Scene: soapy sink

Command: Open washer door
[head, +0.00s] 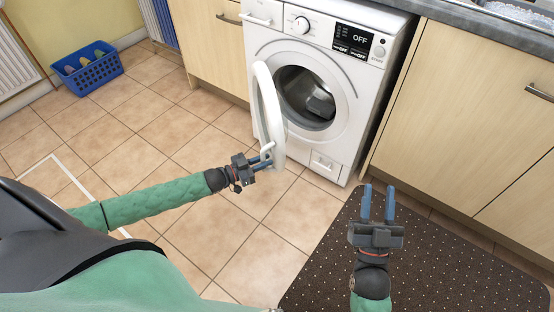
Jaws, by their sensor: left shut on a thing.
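The white washer (352,95) stands at the top middle, between wooden cabinets. Its round door (268,100) is swung wide open toward the left, seen nearly edge-on, and the dark drum opening (306,98) shows. My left gripper (267,160) is at the lower end of the door, shut on its white edge or handle; the exact part held is hard to tell. My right gripper (378,205) is over the dark mat, to the right of and below the washer. Its two blue fingers are apart with nothing between them.
A blue basket (88,72) stands on the tiles at the far left, near a radiator (14,65). A dark dotted mat (430,265) covers the floor at lower right. Wooden cabinets (470,110) flank the washer. Tiled floor left of the door is clear.

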